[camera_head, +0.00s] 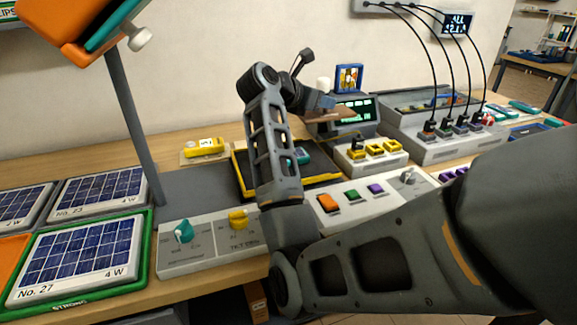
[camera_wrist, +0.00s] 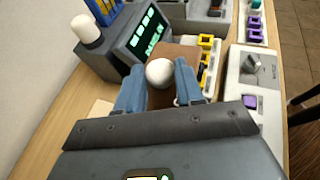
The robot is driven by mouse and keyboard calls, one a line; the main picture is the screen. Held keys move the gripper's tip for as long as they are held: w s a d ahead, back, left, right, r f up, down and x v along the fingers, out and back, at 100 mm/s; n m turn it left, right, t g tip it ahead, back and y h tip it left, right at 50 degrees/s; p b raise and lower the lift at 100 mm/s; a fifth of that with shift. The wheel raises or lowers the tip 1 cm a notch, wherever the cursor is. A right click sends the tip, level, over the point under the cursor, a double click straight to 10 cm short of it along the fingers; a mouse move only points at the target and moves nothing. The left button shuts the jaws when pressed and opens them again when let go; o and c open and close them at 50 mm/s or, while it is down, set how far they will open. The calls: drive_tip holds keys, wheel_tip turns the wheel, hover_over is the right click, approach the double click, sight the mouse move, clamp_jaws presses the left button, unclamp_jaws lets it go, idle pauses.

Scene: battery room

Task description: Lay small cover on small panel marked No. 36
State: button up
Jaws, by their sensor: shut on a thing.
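My gripper (camera_head: 326,104) is shut on the white round knob of a small brown cover (camera_head: 334,117). In the wrist view the two blue fingers of the gripper (camera_wrist: 160,76) stand on either side of the knob, and the brown plate of the cover (camera_wrist: 186,52) shows beyond them. The cover is held in the air in front of the dark display box. I can read no panel marked No. 36 in either view. Panels marked No. 27 (camera_head: 75,258) and No. 23 (camera_head: 100,192) lie at the left in the head view.
A display box (camera_head: 355,110) and a unit with yellow connectors (camera_head: 372,155) stand close by the cover. A yellow-edged black tray (camera_head: 238,170) lies behind my arm. Control boxes with knobs (camera_head: 210,240) line the front. A post with an orange sign (camera_head: 132,125) rises at the left.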

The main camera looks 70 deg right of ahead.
drive_tip(key=w+a+f, duration=0.2)
drive_tip(key=w, duration=0.1)
drive_tip(key=w+a+f+p, duration=0.1)
drive_tip(key=w+a+f, duration=0.1)
drive_tip(key=w, duration=0.1)
drive_tip(key=w+a+f+p, duration=0.1)
drive_tip(key=w+a+f, duration=0.1)
drive_tip(key=w, duration=0.1)
drive_tip(key=shift+w+f, duration=0.1)
drive_tip(key=shift+f, duration=0.15)
drive_tip(key=shift+w+a+f, duration=0.1)
drive_tip(key=shift+w+f, duration=0.05)
drive_tip(key=shift+f+p, duration=0.7)
drive_tip(key=shift+f, duration=1.35)
drive_tip(key=shift+f, duration=0.2)
drive_tip(key=o, duration=1.1)
drive_tip(key=shift+r, duration=0.1)
drive_tip(key=shift+r, duration=0.15)
